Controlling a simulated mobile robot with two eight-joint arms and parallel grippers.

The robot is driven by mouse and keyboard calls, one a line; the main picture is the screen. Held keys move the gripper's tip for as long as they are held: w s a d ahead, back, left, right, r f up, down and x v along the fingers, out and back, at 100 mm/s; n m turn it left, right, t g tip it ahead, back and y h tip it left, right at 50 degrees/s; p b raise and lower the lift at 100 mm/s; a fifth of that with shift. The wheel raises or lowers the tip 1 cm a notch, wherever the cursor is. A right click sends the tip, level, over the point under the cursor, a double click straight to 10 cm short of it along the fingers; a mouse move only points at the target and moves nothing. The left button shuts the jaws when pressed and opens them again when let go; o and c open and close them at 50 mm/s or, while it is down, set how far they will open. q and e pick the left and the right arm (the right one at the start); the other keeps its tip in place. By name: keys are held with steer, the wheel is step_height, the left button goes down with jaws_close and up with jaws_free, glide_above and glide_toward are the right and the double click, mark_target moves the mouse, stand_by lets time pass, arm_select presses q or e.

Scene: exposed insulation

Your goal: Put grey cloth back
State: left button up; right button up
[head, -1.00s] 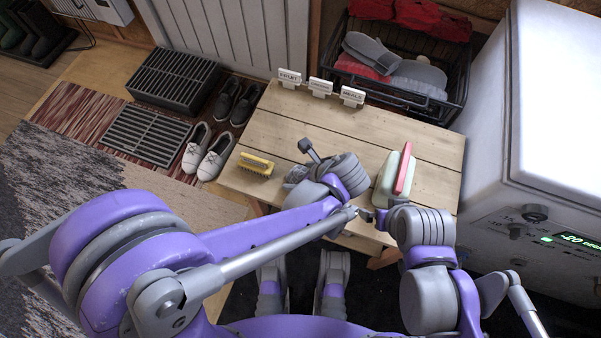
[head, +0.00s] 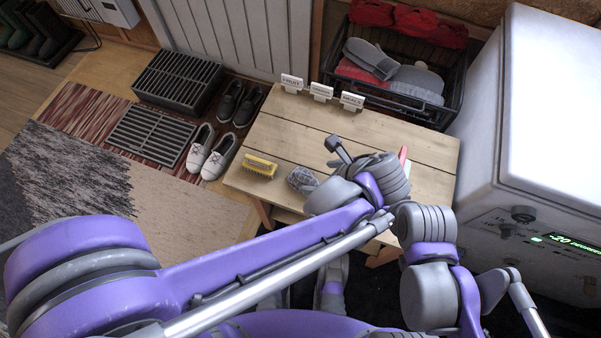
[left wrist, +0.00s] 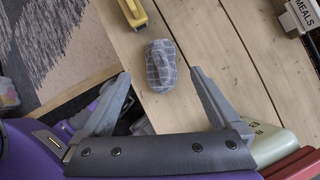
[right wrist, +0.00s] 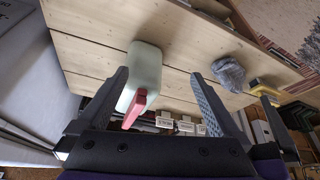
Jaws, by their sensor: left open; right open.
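The grey cloth (head: 302,179) is a crumpled checked bundle on the wooden table (head: 270,135), just left of my left wrist in the head view. In the left wrist view the cloth (left wrist: 161,66) lies ahead of my open left gripper (left wrist: 160,100), centred between its fingers and apart from them. The right wrist view shows the cloth (right wrist: 229,73) beyond the right finger. My right gripper (right wrist: 160,90) is open, with a pale green container with a red handle (right wrist: 146,72) showing between its fingers. In the head view, my left arm largely hides that container.
A yellow brush (head: 259,166) lies left of the cloth. Small label signs (head: 321,92) stand along the table's back edge. A black basket with hats and gloves (head: 400,105) is behind, and a white freezer (head: 530,110) stands right. Shoes (head: 212,152) are on the floor at left.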

arm_select(q)
steer(key=s+a+n+h, duration=0.2)
steer(key=s+a+n, duration=0.1)
steer(key=a+n, duration=0.7)
steer(key=s+a+n+h, duration=0.3)
steer(key=a+n, duration=0.8)
steer(key=n, duration=0.5)
steer(key=shift+s, duration=0.7)
steer(key=shift+a+r, duration=0.1)
